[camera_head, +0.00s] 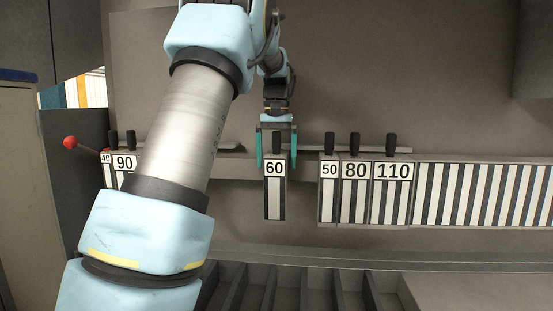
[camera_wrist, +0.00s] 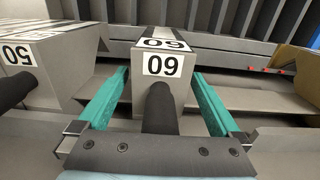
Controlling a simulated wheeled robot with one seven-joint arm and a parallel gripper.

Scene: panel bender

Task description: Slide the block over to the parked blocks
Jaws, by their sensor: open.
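The block labelled 60 (camera_head: 274,195) hangs alone on the rail in the head view, with a black handle on top. My gripper (camera_head: 276,150) is at its top, with one teal finger on each side of the handle. In the wrist view the 60 block (camera_wrist: 165,72) lies between the spread fingers of my gripper (camera_wrist: 162,95), with a gap on both sides. The parked blocks 50 (camera_head: 329,195), 80 (camera_head: 354,195) and 110 (camera_head: 391,195) stand together to the right, each with a black handle. The 50 block also shows at the left of the wrist view (camera_wrist: 60,60).
Blocks 40 (camera_head: 106,158) and 90 (camera_head: 124,162) stand at the left, partly behind my arm. A striped row (camera_head: 480,195) continues right of 110. A red-knobbed lever (camera_head: 70,143) is at far left. The rail is clear between 60 and 50.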

